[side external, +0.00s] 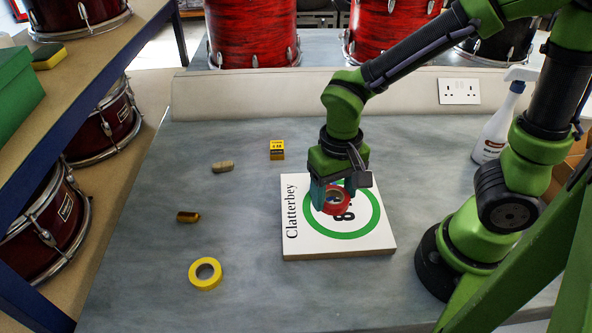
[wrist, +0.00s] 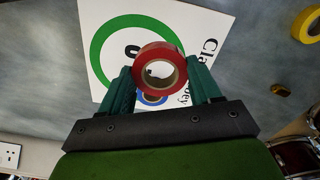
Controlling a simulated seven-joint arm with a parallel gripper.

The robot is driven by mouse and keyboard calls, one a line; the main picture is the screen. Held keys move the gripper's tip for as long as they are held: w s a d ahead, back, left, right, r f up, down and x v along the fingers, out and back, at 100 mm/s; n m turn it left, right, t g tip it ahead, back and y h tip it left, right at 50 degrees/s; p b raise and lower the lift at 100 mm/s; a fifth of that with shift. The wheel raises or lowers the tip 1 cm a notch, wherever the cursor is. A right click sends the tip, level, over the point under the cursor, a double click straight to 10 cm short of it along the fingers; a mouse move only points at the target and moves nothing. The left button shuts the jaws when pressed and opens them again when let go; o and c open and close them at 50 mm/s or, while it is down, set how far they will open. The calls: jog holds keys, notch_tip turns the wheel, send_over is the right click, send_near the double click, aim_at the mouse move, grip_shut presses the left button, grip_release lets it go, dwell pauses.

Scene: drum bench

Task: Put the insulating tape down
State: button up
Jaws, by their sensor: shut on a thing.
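A red roll of tape (side external: 333,201) is between the fingers of my gripper (side external: 334,190). My gripper is shut on it, with one finger on each side. The roll is over a flat white box (side external: 305,238) marked Clatterbey, with a green ring printed on top. In the wrist view the red roll (wrist: 160,72) shows its open hole between the fingertips. A bit of blue shows just below it; I cannot tell what it is. I cannot tell whether the roll touches the box. A yellow roll of tape (side external: 205,274) lies flat on the bench at front left.
On the grey bench (side external: 130,235) stand a small yellow and black box (side external: 277,150), a tan block (side external: 222,166) and a small brown and yellow piece (side external: 187,217). A white spray bottle (side external: 497,125) stands at right. The bench left of the white box has free room.

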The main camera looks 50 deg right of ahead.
aim_at(330, 225)
notch_tip(330, 225, down, 7)
jog(key=shift+r, duration=0.2)
dwell(0.3)
jog(key=o, duration=1)
jog(key=shift+f, duration=0.15)
jog(key=d+r+t, duration=0.2)
jog(key=r, duration=0.5)
jog(key=d+r+t+y, duration=0.1)
jog(key=d+r+t, duration=0.1)
jog(key=r, duration=0.5)
jog(key=s+d+r+t+y, duration=0.1)
jog(key=d+r+t, duration=0.1)
jog(key=r, duration=0.5)
jog(key=shift+s+d+r+t, duration=0.1)
jog(key=shift+r+t, duration=0.3)
jog(key=shift+t, duration=0.2)
